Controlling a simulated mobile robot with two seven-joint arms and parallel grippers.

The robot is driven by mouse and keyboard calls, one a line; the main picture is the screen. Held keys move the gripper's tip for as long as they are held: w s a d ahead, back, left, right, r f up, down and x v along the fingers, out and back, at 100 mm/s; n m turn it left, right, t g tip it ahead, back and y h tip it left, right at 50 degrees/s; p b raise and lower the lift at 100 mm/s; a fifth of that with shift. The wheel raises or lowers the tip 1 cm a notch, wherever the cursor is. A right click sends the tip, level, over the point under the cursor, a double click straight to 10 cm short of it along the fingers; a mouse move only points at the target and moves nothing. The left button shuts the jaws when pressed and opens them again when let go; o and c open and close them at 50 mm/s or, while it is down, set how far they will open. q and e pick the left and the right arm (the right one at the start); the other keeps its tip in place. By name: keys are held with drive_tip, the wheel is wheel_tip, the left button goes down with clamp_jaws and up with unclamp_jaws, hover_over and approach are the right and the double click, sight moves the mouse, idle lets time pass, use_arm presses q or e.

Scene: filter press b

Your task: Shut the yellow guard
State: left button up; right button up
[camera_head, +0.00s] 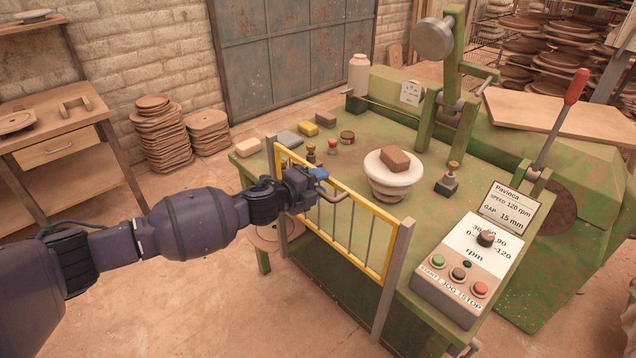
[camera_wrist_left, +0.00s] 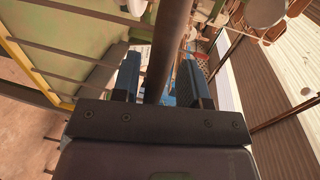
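The yellow guard (camera_head: 350,197) is a yellow frame with grey upright bars at the front of the green machine. It stands upright between a left grey post (camera_head: 271,165) and a right grey post (camera_head: 393,285). I cannot tell whether its edge touches the right post. Its dark handle (camera_head: 347,205) sticks out on the near side. My left gripper (camera_head: 318,180) is at this handle. In the left wrist view, a dark bar (camera_wrist_left: 170,45) runs between the two spread fingers of the left gripper (camera_wrist_left: 160,82), with a gap visible beside it. My right gripper is not visible.
Stacked discs (camera_head: 160,135) stand at back left. Floor before the guard is open.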

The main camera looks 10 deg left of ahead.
use_arm(q)
drive_tip(key=v, duration=1.1)
idle(0.4)
drive_tip(key=s+a+f+n+y, duration=0.3)
drive_tip(key=s+f+n+y, duration=0.1)
drive_tip(key=s+f+n, duration=0.6)
drive_tip(key=s+a+f+n+g+y, duration=0.1)
drive_tip(key=s+a+f+n+y, duration=0.3)
drive_tip(key=s+f+n, duration=0.7)
drive_tip(key=s+n+y, duration=0.1)
drive_tip(key=s+n, duration=0.1)
drive_tip(key=s, duration=0.3)
drive_tip(key=shift+s+n, duration=0.2)
drive_tip(key=shift+n, duration=0.2)
